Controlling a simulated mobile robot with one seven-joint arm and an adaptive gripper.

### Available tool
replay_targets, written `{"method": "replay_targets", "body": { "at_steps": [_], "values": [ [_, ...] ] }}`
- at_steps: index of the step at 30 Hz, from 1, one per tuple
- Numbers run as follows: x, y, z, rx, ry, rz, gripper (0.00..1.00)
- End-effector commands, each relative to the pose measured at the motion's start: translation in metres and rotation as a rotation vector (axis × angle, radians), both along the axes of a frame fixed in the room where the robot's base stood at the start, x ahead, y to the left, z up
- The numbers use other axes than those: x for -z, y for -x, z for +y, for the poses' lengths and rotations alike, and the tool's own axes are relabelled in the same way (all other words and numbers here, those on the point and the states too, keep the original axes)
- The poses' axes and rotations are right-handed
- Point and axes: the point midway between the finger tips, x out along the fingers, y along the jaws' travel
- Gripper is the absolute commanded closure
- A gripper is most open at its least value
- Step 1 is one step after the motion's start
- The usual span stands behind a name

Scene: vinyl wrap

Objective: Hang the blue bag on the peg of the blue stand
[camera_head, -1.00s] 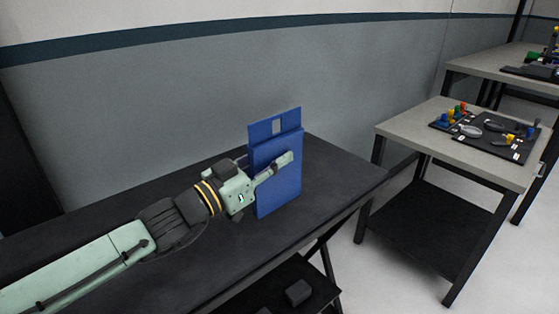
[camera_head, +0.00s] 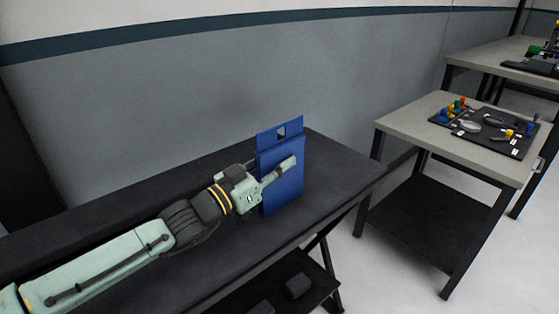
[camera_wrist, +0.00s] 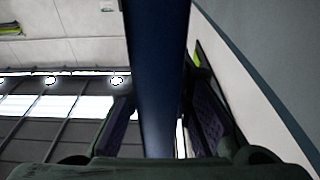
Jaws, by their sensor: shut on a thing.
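The blue bag (camera_head: 284,196) is a flat upright panel with a handle hole near its top, above the dark table. My gripper (camera_head: 268,172) is shut on it from the left, with one finger across its near face and the other mostly hidden behind. In the wrist view, the bag (camera_wrist: 155,70) is a dark blue band between the two fingers (camera_wrist: 160,118). I cannot tell whether its bottom touches the table. I cannot make out a separate blue stand or its peg in either view.
The dark table (camera_head: 335,170) has free room right of the bag. A grey wall (camera_head: 150,120) rises behind it. Across a gap on the right, a grey-topped table (camera_head: 405,123) bears a black board (camera_head: 505,143) with small coloured parts. Dark blocks (camera_head: 298,286) lie on the lower shelf.

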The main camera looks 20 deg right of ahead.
Motion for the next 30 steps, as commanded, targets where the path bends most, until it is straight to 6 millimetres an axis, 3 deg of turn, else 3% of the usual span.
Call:
{"method": "replay_targets", "body": {
  "at_steps": [1,2,10,23,30],
  "values": [
    [0.002,0.000,0.000,0.000,0.002,-0.001,1.00],
    [0.002,0.000,0.000,0.000,0.000,0.000,0.79],
    [0.001,0.000,0.000,0.000,0.000,0.000,0.61],
    [-0.002,0.000,0.000,0.000,-0.003,0.000,0.60],
    [0.010,0.019,0.042,-0.006,-0.003,-0.002,0.60]
  ]
}}
